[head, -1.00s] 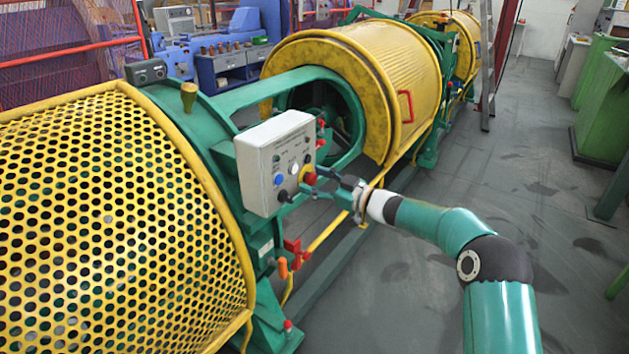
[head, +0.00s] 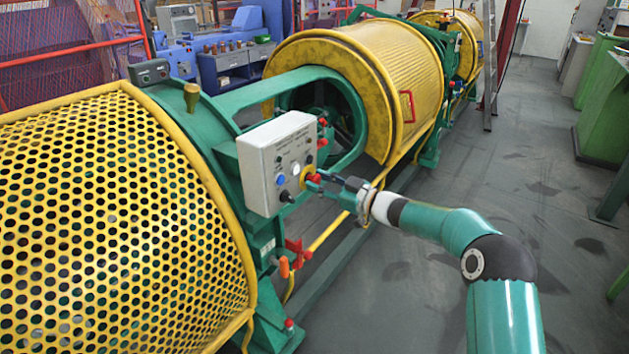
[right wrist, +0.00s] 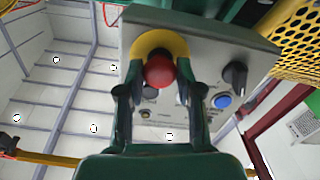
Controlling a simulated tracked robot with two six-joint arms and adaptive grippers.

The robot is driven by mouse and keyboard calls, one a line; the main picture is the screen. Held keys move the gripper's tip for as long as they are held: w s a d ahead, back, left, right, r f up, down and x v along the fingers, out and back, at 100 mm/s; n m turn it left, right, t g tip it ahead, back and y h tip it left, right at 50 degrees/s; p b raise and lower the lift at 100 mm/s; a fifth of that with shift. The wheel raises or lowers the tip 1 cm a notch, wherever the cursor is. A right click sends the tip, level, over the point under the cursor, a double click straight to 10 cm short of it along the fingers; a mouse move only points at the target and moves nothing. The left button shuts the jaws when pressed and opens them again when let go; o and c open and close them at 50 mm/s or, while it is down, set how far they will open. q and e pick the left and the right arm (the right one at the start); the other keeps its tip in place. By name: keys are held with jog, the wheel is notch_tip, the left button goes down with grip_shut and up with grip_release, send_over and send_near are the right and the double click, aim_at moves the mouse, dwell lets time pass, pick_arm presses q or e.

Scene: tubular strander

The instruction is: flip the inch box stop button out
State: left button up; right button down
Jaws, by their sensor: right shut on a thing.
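The inch box (head: 262,165) is a light grey box on the green frame, with several buttons and knobs on its front face. Its stop button (head: 313,180) is a red mushroom head on a yellow surround, near the right edge of the face. In the right wrist view the red stop button (right wrist: 160,71) sits between the two fingertips, in front of the yellow ring (right wrist: 150,44). My right gripper (head: 318,183) reaches in from the right and is shut on the stop button. The fingers partly hide it in the head view. My left gripper is not in view.
Beside the stop button are a blue button (right wrist: 221,101) and a black knob (right wrist: 235,75). A yellow perforated guard (head: 110,220) fills the left. A yellow drum (head: 370,80) stands behind the box. Grey floor (head: 520,180) is open to the right.

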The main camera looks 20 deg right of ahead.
jog(key=shift+f, duration=0.15)
jog(key=c, duration=1.2)
grip_release()
jog(key=o, duration=0.5)
jog(key=shift+s+d, duration=0.1)
jog(key=shift+s, duration=0.1)
jog(key=shift+c, duration=0.2)
jog(key=shift+w, duration=0.1)
jog(key=v, duration=1.1)
jog(key=shift+s+d, duration=0.3)
